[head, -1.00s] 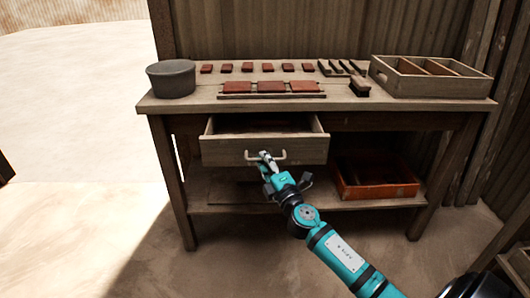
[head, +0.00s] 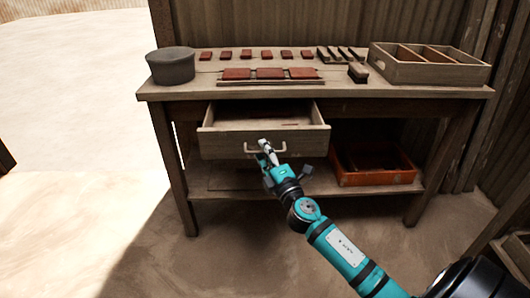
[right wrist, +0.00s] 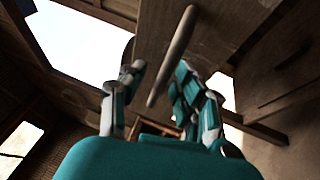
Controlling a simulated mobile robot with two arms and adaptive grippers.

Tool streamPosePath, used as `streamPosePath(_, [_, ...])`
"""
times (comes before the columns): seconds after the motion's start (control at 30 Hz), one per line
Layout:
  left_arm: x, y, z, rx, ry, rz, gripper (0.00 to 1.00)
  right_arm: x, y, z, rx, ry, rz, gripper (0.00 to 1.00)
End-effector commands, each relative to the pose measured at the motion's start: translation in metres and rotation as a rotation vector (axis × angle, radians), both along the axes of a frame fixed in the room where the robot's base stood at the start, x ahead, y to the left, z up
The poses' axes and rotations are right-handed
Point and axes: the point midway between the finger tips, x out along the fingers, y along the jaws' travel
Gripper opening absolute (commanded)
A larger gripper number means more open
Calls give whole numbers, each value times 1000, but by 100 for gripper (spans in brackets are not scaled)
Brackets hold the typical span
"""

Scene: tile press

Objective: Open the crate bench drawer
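The wooden bench (head: 390,105) stands ahead in the head view. Its drawer (head: 222,146) is pulled well out, and its open top shows a mostly empty-looking inside. The pale bar handle (head: 251,152) is on the drawer front. My right gripper (head: 266,149) is at the handle's middle. In the right wrist view, the handle (right wrist: 176,48) runs between the two spread fingers of my right gripper (right wrist: 160,70). It lies close to the right finger, with a gap to the left one. Whether either finger touches it is unclear. My left gripper is out of view.
The bench top holds a grey round pot (head: 171,66), several red tiles, a brush (head: 358,72) and a divided wooden crate (head: 430,78). An orange-red box (head: 375,177) sits on the lower shelf. The floor before the drawer is clear apart from my arm.

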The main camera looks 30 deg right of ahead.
Motion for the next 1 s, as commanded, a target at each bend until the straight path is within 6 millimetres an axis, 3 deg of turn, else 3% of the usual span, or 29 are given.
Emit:
streamPosePath(0.37, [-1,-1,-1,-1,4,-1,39,-9,2,-3,-1,2,1,33])
streamPosePath(0.8, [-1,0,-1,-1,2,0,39,-94,14,-19,4,3,-4,33])
streamPosePath(1.0, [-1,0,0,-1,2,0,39,-113,17,-22,2,0,-2,33])
